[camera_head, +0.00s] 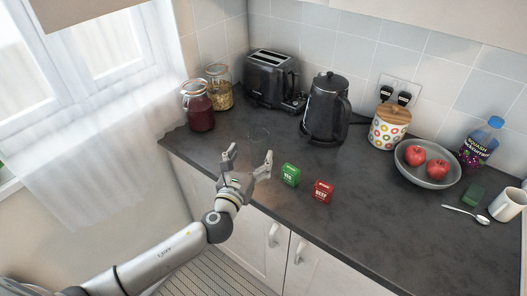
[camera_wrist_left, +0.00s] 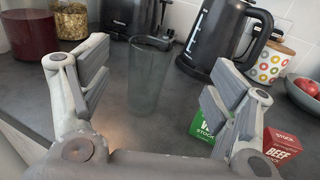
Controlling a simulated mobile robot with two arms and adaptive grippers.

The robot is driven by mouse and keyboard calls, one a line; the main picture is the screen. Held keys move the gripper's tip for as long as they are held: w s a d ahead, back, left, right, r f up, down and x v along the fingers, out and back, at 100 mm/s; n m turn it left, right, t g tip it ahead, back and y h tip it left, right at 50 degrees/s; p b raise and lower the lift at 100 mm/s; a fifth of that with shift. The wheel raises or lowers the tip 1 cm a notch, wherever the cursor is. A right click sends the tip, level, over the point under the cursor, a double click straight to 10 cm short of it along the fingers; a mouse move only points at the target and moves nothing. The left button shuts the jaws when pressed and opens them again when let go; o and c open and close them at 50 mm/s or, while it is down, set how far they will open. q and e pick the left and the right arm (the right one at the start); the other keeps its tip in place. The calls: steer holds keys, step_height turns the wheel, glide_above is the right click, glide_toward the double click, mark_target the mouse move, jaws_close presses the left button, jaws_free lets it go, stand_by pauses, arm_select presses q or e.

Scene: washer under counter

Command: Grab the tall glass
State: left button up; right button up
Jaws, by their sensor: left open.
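The tall glass (camera_wrist_left: 150,78) is clear and stands upright on the dark counter in the left wrist view. In the head view the glass (camera_head: 259,136) is faint, just beyond my left gripper. My left gripper (camera_head: 249,160) is open and empty, its fingers spread at the counter's front edge. In the left wrist view the gripper's two fingers (camera_wrist_left: 156,92) frame the glass, which appears between them and farther away, apart from both. My right gripper is not in view.
A green stock box (camera_head: 290,175) and a red stock box (camera_head: 322,191) sit right of my gripper. A black kettle (camera_head: 327,108) and toaster (camera_head: 270,78) stand behind the glass. Jars (camera_head: 198,108) stand left. A fruit bowl (camera_head: 428,178) is farther right.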

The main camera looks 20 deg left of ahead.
mark_target(256, 144)
arm_select(q)
steer(key=w, duration=0.5)
steer(key=shift+w+p, duration=0.2)
steer(key=shift+p, duration=0.1)
steer(key=shift+w+a+f, duration=0.15)
steer(key=shift+w, duration=0.2)
steer(key=shift+w+a+f, duration=0.15)
steer(key=shift+w+f, duration=0.05)
steer(key=shift+w, duration=0.9)
steer(key=shift+w+a+f, duration=0.1)
steer(key=shift+w+f, duration=0.1)
steer(key=shift+w, duration=0.9)
steer(key=c, duration=1.6)
